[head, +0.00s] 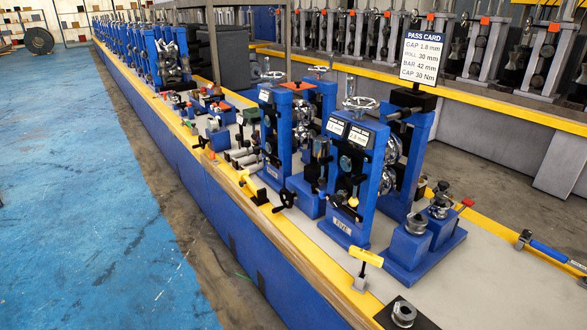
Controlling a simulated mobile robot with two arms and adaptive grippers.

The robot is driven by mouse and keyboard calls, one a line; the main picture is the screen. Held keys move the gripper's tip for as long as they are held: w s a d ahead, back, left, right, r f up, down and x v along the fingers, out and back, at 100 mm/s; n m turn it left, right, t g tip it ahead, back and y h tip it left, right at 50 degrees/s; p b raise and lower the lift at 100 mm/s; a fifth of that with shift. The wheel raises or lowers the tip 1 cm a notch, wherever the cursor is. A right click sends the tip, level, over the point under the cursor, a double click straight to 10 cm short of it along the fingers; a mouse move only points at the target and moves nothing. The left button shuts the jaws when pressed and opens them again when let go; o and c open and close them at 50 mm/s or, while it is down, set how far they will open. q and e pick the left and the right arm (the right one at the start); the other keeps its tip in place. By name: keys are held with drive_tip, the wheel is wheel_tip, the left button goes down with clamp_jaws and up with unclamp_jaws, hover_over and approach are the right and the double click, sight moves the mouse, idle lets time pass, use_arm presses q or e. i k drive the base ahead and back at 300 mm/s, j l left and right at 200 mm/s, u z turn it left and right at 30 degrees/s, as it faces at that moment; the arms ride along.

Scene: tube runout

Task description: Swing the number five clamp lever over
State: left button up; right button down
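The blue roll stand (350,180) nearest the front bears a plate (341,225) that seems to read FIVE. Whether this is the number five clamp lever is not labelled. A second yellow-handled lever (246,179) is by the stand behind. Neither of my grippers shows in the head view.
The long blue bench (240,235) with a yellow edge runs away to the upper left, with several more stands. A pass card (423,58) stands behind the near stand. A blue-handled tool (555,252) lies at right. The grey top at front right is mostly bare.

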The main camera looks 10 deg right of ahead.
sight(323, 160)
drive_tip(key=i+j, duration=0.2)
drive_tip(key=i, duration=0.2)
drive_tip(key=i+j+u, duration=0.1)
drive_tip(key=i+j, duration=0.15)
drive_tip(key=i, duration=0.2)
